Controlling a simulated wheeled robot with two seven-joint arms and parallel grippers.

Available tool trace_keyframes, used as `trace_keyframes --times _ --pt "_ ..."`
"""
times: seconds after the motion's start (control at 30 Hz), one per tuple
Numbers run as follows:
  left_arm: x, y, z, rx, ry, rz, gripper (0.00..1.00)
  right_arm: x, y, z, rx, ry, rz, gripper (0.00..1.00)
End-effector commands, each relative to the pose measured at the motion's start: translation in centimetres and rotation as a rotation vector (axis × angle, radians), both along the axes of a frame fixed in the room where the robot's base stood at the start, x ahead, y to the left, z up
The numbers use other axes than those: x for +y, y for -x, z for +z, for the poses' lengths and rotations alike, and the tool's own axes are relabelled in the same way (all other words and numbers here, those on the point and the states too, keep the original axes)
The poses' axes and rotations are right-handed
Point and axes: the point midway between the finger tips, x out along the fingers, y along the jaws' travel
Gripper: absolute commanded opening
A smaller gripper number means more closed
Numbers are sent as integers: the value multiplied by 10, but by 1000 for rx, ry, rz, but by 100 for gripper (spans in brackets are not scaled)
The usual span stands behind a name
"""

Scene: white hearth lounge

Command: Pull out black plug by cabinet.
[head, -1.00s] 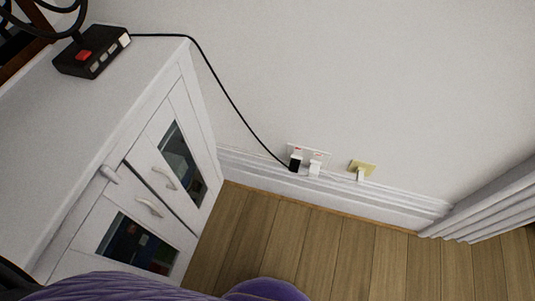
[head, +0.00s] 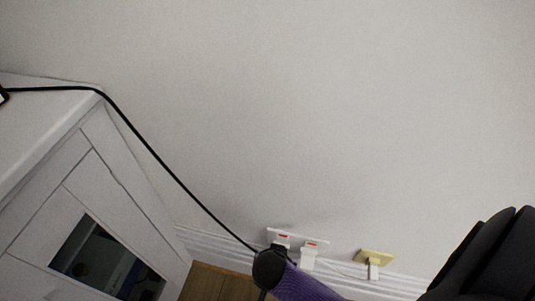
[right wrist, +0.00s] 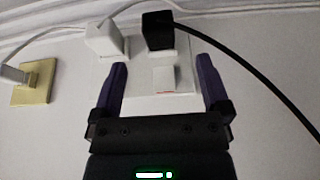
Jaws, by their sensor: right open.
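The black plug (right wrist: 158,30) sits in the white wall socket (right wrist: 150,98), its black cord running off to the right in the right wrist view. My right gripper (right wrist: 160,66) is open, with its purple fingers on either side of the socket. The plug shows just beyond the fingertips and lies between their lines, apart from both fingers. In the head view, a dark rounded part and a purple part of my arm cover the cord's lower end and the plug. The white cabinet (head: 60,185) stands at left. My left gripper is not seen.
A white plug (right wrist: 104,40) sits close beside the black one. A yellow socket plate (right wrist: 30,82) with a white plug is farther along the wall. The baseboard (head: 215,245) runs below the sockets. The upper wall is clear.

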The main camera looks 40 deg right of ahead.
Motion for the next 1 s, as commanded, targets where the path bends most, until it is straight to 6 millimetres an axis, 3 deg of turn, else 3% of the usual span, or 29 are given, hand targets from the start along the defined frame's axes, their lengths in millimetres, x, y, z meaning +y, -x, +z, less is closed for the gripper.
trace_keyframes --times 0.03,0.23,0.63,1.0 --pt "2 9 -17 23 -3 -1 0 -5 -1 -24 9 4 2 97" --pt "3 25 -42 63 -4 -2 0 -16 -11 -61 10 2 3 97" --pt "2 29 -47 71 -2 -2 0 -21 -17 -67 1 1 3 97" --pt "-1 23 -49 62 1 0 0 -21 -17 -67 3 1 3 21"
